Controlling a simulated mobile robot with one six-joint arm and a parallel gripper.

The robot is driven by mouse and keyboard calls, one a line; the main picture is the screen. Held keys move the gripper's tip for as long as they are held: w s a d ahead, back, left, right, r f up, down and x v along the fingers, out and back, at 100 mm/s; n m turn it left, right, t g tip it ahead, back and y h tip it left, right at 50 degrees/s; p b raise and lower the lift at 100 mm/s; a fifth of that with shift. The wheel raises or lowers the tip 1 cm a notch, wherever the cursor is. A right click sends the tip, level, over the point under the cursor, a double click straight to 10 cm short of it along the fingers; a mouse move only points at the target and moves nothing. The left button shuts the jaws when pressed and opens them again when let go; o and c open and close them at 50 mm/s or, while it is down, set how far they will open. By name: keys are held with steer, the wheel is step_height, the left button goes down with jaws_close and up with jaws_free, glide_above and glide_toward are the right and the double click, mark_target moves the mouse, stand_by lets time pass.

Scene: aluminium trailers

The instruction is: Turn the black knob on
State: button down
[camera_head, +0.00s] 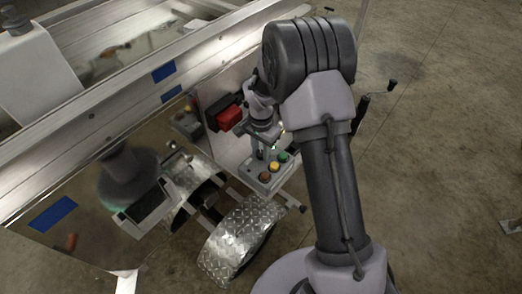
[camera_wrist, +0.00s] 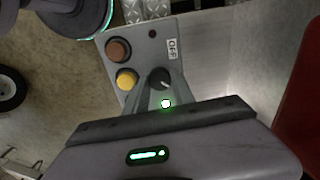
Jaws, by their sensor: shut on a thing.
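The black knob (camera_wrist: 159,76) is on a grey control box, between my gripper's fingertips in the wrist view. A pale mark shows on its face, and an OFF label (camera_wrist: 172,48) is on the box beside it. My gripper (camera_wrist: 160,88) is shut on the knob. In the head view my gripper (camera_head: 264,152) reaches down to the control box (camera_head: 259,182), and the knob cannot be made out there.
Red-orange (camera_wrist: 118,50) and yellow (camera_wrist: 127,79) buttons sit beside the knob; a green button (camera_head: 283,157) shows in the head view. A red box (camera_head: 229,118) is mounted close to my wrist. A diamond-plate fender (camera_head: 236,236) lies below the box. Open floor is at right.

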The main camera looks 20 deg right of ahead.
mark_target(261, 153)
steer(key=shift+m, duration=0.4)
steer(key=c, duration=1.1)
jaws_free()
steer(key=shift+o, duration=0.2)
step_height(261, 153, up, 18)
steer(key=p, duration=0.6)
steer(key=shift+f, duration=0.25)
